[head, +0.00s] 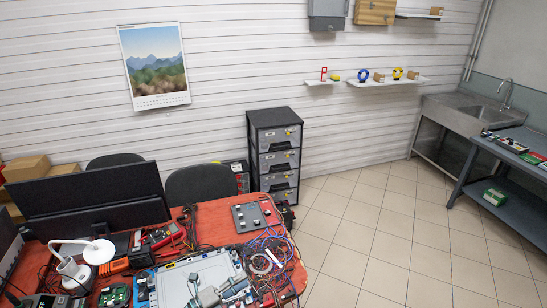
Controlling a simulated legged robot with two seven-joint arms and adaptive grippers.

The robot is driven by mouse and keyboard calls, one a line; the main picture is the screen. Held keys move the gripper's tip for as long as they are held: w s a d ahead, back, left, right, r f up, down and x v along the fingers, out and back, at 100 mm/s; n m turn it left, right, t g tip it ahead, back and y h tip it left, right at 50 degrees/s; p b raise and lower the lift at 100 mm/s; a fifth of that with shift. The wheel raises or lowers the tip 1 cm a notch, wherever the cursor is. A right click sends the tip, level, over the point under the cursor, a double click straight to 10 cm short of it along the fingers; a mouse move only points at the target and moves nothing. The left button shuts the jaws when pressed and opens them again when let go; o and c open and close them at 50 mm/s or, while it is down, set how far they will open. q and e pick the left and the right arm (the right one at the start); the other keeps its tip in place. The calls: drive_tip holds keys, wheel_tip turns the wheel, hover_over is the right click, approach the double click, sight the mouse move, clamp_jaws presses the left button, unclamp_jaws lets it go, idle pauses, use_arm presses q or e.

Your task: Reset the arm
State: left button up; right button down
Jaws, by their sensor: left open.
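My left gripper (236,287) shows small and grey at the bottom of the head view, low over the red-topped workbench (212,240). It is open, and I see nothing held in it. Its outline is hard to part from the grey pieces around it. Below and beside it lies a pale, flat tray-like unit (178,281) with blue corners. Thin hoses or cables (268,262) in blue, white and red lie loose to its right. My right gripper is not in view.
A dark monitor (92,200), a white lamp (98,251), a red multimeter (166,236) and a dark plate (250,217) crowd the bench. A drawer cabinet (276,150) stands behind it. The tiled floor (385,235) to the right is clear, up to a dark shelf bench (515,195).

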use_arm(q)
drive_tip(key=s+a+f+n+t+y, duration=0.2)
drive_tip(key=s+a+f+n+y, duration=0.25)
drive_tip(key=a+n+y, duration=0.55)
drive_tip(key=s+a+f+n+t+y, duration=0.1)
drive_tip(key=s+a+f+n+y, duration=0.45)
drive_tip(key=n, duration=0.95)
drive_tip(key=s+d+f+n+g, duration=0.2)
drive_tip(key=s+f+g, duration=0.35)
drive_tip(key=s, duration=0.45)
drive_tip(key=s+d+f+n+g, duration=0.1)
drive_tip(key=s+d+f+g, duration=0.35)
drive_tip(key=s, duration=0.65)
wheel_tip(320, 180, down, 25)
drive_tip(key=a+g, duration=0.2)
drive_tip(key=s+a+f+g, duration=0.1)
drive_tip(key=s+a+f, duration=0.2)
drive_tip(key=s+f, duration=1.5)
drive_tip(key=shift+s+f, duration=0.15)
drive_tip(key=shift+s, duration=0.4)
